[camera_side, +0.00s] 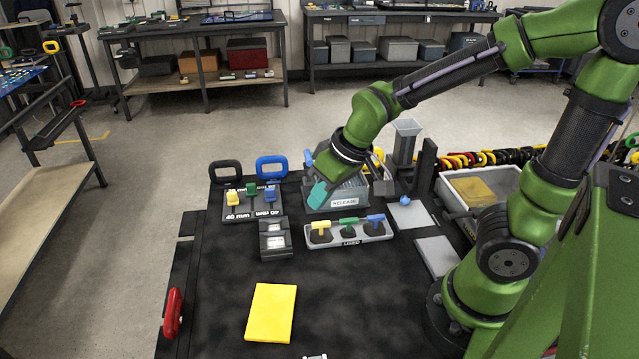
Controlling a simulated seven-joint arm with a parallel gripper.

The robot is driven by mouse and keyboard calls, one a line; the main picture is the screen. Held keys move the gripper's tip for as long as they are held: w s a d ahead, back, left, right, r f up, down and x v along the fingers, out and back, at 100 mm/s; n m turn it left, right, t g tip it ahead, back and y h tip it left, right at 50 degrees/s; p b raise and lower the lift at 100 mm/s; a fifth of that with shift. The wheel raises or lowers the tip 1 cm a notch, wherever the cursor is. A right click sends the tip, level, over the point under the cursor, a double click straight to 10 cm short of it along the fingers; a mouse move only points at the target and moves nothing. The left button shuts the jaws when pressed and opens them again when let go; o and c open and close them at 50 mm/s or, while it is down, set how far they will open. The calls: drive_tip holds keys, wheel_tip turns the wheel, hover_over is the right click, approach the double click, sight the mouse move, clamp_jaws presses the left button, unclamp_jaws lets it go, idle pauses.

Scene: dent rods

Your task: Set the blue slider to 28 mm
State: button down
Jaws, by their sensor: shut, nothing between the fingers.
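The blue slider (270,192) is at the right end of a dark slider panel (252,213) left of centre on the bench. A yellow slider (233,198) and a green slider (251,189) stand to its left in the same panel. White "40 mm" marks show on the panel's front; finer scale marks are too small to read. My gripper (318,194) has teal fingers, is shut and empty, and hangs to the right of the panel, apart from the blue slider. It is in front of a grey bin marked "RELEASE" (348,203).
A grey rack marked "USED" (348,242) holds yellow, green and blue T-handles in front of the bin. A dark box with a display (275,240) stands left of it. A blue handle (272,167) rises behind the sliders. A yellow block (271,312) lies in front; the black mat around it is clear.

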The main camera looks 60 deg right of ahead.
drive_tip(key=w+d+f+n+t+h, duration=0.1)
drive_tip(key=w+d+f+n, duration=0.1)
drive_tip(key=w+n, duration=0.2)
drive_tip(key=w+d+f+n+t+h, duration=0.1)
drive_tip(key=w+d+f+n, duration=0.1)
drive_tip(key=w+n, duration=0.2)
drive_tip(key=w, duration=0.2)
drive_tip(key=shift+w+f+t, duration=0.3)
drive_tip(key=shift+f, duration=0.1)
drive_tip(key=shift+d+f, duration=0.1)
approach(268, 199)
drive_tip(key=shift+h, duration=0.3)
drive_tip(key=a+f, duration=0.2)
drive_tip(key=f, duration=0.1)
drive_tip(key=a+f, duration=0.1)
drive_tip(key=shift+w+f, duration=0.25)
drive_tip(key=shift+f, duration=0.15)
drive_tip(key=shift+w+d+r, duration=0.25)
drive_tip(key=shift+w+d, duration=0.6)
drive_tip(key=shift+d, duration=0.05)
drive_tip(key=shift+w+d, duration=0.45)
drive_tip(key=shift+w, duration=0.05)
